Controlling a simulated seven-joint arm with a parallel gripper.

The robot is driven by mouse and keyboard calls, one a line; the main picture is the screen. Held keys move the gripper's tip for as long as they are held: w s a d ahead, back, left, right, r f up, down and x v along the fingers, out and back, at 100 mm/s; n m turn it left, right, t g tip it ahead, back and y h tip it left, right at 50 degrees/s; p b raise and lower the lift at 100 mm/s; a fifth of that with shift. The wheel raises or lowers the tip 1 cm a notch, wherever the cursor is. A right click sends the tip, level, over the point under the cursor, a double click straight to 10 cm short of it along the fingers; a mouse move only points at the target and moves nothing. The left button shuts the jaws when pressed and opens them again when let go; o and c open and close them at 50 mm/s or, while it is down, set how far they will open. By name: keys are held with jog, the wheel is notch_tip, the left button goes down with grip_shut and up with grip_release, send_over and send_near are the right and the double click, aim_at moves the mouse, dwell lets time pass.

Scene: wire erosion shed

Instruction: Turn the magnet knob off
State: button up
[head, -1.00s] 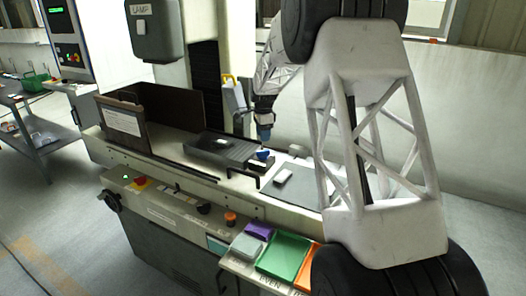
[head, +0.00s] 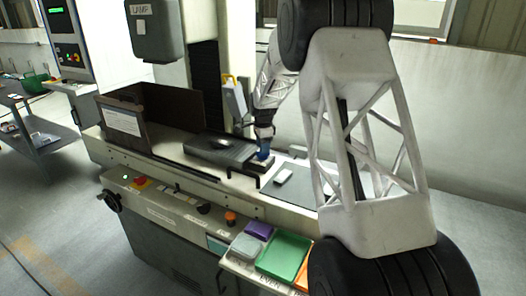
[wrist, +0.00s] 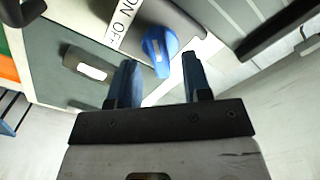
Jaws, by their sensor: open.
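The blue magnet knob (wrist: 160,52) has a white pointer line. In the wrist view it lies ahead of my gripper (wrist: 160,80), roughly between the two blue fingertips. The fingers are open and apart, with nothing between them that I can see gripped. A white label (wrist: 122,22) reading ON and OFF is to the left of the knob; the pointer line runs roughly up and down in the picture. In the head view my gripper (head: 264,152) is down at the knob, and the blue fingers and knob cannot be told apart there. The dark magnet chuck (head: 220,150) is just left.
A pale metal piece (head: 283,176) lies on a grey mat (head: 297,187) right of the knob. Coloured trays (head: 285,255) line the machine's front. A brown guard (head: 160,110) stands left, and a lamp housing (head: 155,30) hangs above.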

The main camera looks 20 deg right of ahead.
jog(key=shift+f, duration=1.1)
grip_shut()
